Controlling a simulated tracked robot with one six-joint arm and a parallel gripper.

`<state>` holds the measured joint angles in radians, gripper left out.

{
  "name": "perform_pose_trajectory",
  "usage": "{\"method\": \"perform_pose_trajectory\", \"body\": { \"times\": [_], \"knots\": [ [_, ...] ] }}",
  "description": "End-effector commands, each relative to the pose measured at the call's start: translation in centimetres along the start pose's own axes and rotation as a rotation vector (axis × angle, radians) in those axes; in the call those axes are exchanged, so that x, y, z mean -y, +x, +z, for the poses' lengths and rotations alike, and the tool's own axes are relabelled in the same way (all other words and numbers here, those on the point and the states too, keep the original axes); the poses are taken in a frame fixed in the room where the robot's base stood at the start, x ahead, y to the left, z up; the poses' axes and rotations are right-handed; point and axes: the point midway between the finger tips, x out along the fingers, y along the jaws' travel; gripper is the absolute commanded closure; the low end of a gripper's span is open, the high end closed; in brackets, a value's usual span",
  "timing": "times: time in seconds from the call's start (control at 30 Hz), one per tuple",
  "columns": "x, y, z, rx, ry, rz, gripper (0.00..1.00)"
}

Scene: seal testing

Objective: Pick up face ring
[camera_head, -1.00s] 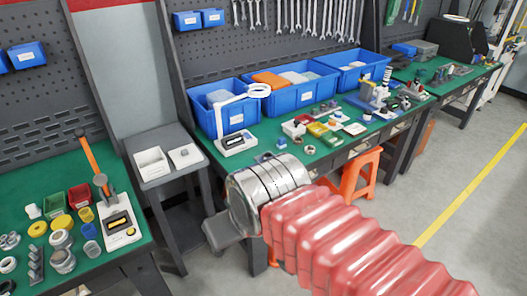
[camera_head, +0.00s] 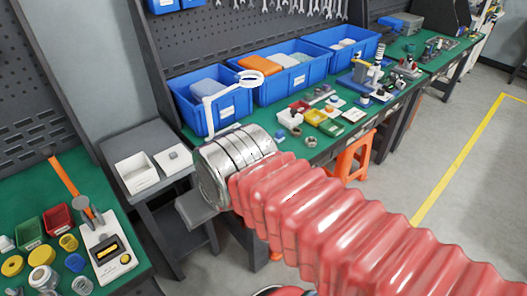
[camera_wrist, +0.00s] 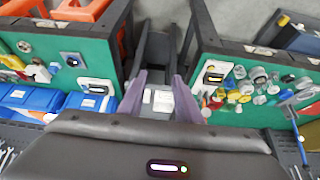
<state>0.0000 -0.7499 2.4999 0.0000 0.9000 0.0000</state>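I cannot tell which part is the face ring. On the left bench in the head view lie a yellow ring (camera_head: 12,266) and a second yellow ring-like part (camera_head: 68,243), with several small metal parts. On the right bench sits a small grey ring (camera_head: 311,142). My gripper (camera_wrist: 160,78) shows in the wrist view as two purplish fingers spread apart, with nothing between them. It is above the gap between the benches, apart from the parts. In the head view my red-sleeved arm reaches across the middle, and the gripper does not show there.
A grey stand with a white open box (camera_head: 136,172) stands between the left bench (camera_head: 60,190) and the right bench (camera_head: 300,165). Blue bins (camera_head: 290,90) line the right bench's back. An orange stool (camera_head: 352,155) is beneath it. Grey floor is free at right.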

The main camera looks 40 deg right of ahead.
Motion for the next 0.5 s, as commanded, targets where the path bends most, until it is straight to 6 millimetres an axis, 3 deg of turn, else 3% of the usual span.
{"method": "perform_pose_trajectory", "body": {
  "times": [0.27,0.5],
  "knots": [
    [0.0,-0.01,0.01,0.0,0.0,0.0,0.69],
    [-0.92,0.64,-0.84,-0.013,0.009,0.022,0.53]
  ]
}}
